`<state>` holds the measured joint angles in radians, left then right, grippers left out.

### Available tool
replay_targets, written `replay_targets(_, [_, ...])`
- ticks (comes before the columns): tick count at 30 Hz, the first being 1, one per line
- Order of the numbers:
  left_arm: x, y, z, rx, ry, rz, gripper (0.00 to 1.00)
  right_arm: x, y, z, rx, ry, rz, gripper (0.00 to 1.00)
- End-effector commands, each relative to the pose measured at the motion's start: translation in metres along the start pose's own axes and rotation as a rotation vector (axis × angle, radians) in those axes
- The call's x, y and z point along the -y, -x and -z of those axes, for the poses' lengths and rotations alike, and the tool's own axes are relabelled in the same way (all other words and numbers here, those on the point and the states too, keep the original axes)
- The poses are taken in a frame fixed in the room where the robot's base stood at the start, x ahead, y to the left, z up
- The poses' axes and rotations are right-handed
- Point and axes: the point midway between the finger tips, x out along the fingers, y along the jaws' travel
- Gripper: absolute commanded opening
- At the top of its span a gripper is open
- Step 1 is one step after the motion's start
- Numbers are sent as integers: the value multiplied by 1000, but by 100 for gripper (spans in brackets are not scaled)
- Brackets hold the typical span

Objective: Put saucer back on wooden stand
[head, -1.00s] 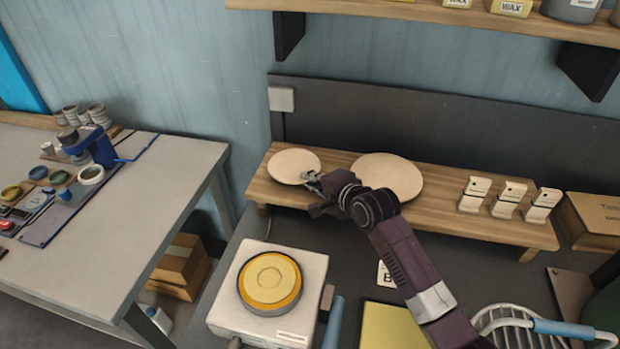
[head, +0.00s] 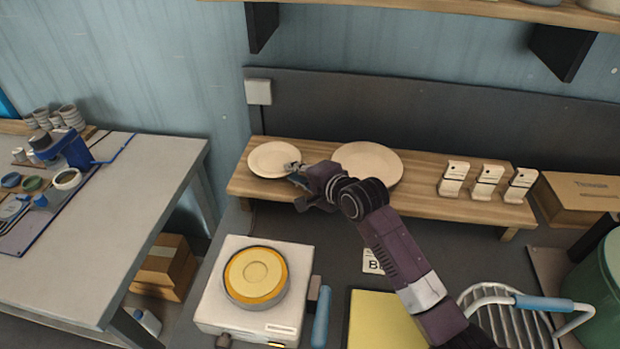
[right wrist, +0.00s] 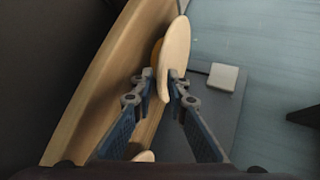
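The saucer (head: 272,158) is a pale round dish over the left end of the wooden stand (head: 420,200). Its near-right rim is at my right gripper (head: 293,169). In the right wrist view the saucer (right wrist: 175,50) shows almost edge-on, with its rim between the fingertips of my right gripper (right wrist: 161,80), which look closed on it. The wooden stand (right wrist: 98,85) runs along the left of that view. One finger is on the stand side of the saucer. I cannot tell whether the saucer touches the stand. My left gripper is not in view.
A larger pale plate (head: 372,158) lies on the stand, partly behind my right arm. Several white domino-like blocks (head: 487,181) stand farther right. A white device with a yellow round top (head: 257,275) and a wire rack (head: 500,305) are in front. A shelf (head: 420,10) hangs above.

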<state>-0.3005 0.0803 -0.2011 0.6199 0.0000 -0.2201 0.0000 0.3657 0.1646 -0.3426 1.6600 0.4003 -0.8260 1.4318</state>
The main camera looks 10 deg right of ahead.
Motion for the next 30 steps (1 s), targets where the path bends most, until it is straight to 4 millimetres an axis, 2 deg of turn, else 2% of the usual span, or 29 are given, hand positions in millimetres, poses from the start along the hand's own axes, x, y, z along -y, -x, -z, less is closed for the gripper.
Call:
replay_targets(9, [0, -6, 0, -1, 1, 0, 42, -1, 55, 0, 0, 0, 1, 14])
replay_targets(15, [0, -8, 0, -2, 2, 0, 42, -1, 84, 0, 0, 0, 0, 14])
replay_targets(21, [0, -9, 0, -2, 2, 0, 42, 0, 98, 0, -1, 0, 0, 14])
replay_targets(30, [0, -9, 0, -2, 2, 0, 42, 0, 101, 0, 0, 0, 0, 14])
